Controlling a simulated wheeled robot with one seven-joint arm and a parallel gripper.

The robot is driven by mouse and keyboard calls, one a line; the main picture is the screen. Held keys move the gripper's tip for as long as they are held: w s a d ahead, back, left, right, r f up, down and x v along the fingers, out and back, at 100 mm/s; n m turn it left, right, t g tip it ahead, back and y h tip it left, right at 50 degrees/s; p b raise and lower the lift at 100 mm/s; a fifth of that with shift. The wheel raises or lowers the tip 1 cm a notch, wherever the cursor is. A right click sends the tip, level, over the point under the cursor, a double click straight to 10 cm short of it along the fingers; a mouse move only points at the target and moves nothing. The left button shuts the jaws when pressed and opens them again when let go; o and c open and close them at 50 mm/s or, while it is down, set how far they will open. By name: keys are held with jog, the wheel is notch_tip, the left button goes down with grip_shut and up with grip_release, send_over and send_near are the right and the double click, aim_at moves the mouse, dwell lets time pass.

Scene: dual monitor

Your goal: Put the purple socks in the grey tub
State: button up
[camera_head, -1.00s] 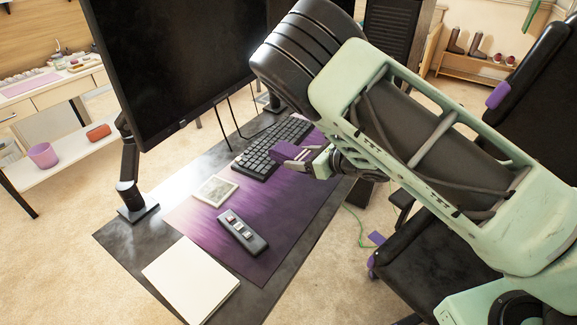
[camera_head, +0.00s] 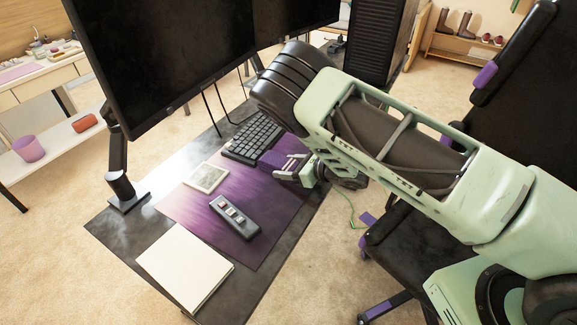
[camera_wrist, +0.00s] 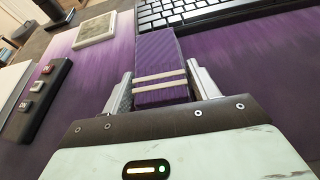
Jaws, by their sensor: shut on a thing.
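The purple socks (camera_head: 272,159) are a folded bundle with pale stripes near one end. My gripper (camera_head: 291,168) is shut on them over the purple desk mat, near the keyboard. In the wrist view the socks (camera_wrist: 158,52) stick out forward between the two fingers of my gripper (camera_wrist: 160,88). I cannot tell whether they touch the mat. My arm hides part of the desk's right side.
The desk holds a keyboard (camera_head: 254,138), a button box (camera_head: 235,216), a small framed square (camera_head: 206,177) and a white pad (camera_head: 185,267). A large monitor (camera_head: 165,60) stands behind. A black chair (camera_head: 425,225) is at right. A pink bin (camera_head: 28,149) sits on the left shelf.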

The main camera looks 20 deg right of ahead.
jog(key=shift+f, duration=0.15)
jog(key=o, duration=1)
jog(key=shift+c, duration=0.2)
